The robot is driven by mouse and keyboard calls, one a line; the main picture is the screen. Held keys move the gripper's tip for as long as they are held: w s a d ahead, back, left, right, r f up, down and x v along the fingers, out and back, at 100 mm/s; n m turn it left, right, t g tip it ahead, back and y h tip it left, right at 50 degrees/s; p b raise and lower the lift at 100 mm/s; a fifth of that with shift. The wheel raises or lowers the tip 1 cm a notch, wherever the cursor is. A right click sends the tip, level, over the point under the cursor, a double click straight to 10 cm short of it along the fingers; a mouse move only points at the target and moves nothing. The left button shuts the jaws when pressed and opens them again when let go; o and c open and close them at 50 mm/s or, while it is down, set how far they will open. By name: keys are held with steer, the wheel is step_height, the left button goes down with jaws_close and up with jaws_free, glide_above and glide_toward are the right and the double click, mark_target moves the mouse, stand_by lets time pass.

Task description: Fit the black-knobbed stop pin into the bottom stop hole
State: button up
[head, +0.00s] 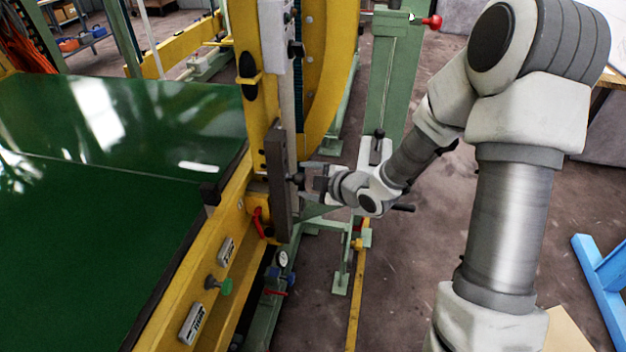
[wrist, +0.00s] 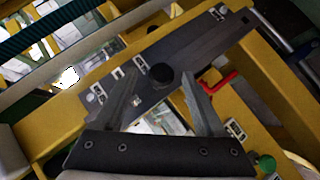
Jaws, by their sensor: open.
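A black knob (head: 297,178), which looks like the stop pin's, stands out from a dark upright bar (head: 278,190) on the yellow frame. In the wrist view the black knob (wrist: 161,75) lies between the two finger ends, with the dark bar (wrist: 195,50) behind it. My gripper (head: 306,178) is open and points left at the knob; the fingers are on either side of it in the wrist view. I cannot tell whether they touch it. The pin's shaft is hidden, and I cannot make out the bottom stop hole.
A green knob (head: 226,286) and a red handle (head: 258,222) are on the yellow frame (head: 208,262) below the bar. The green table (head: 110,150) fills the left. A green post (head: 391,75) stands behind my wrist, and a blue stand (head: 598,275) is at right.

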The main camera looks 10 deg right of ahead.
steer(key=p+v, duration=1)
steer(key=v, duration=0.5)
steer(key=shift+r+p, duration=0.35)
steer(key=shift+r, duration=0.1)
steer(key=shift+w+d+p, duration=0.1)
steer(key=shift+w+p, duration=0.05)
steer(key=shift+p, duration=0.35)
steer(key=p+v, duration=0.1)
steer(key=p, duration=0.5)
steer(key=shift+s+d+r, duration=0.1)
steer(key=shift+s+d, duration=0.05)
steer(key=shift+s, duration=0.2)
steer(key=shift+s+d+p, duration=0.1)
steer(key=shift+s+p, duration=0.1)
steer(key=shift+p, duration=0.4)
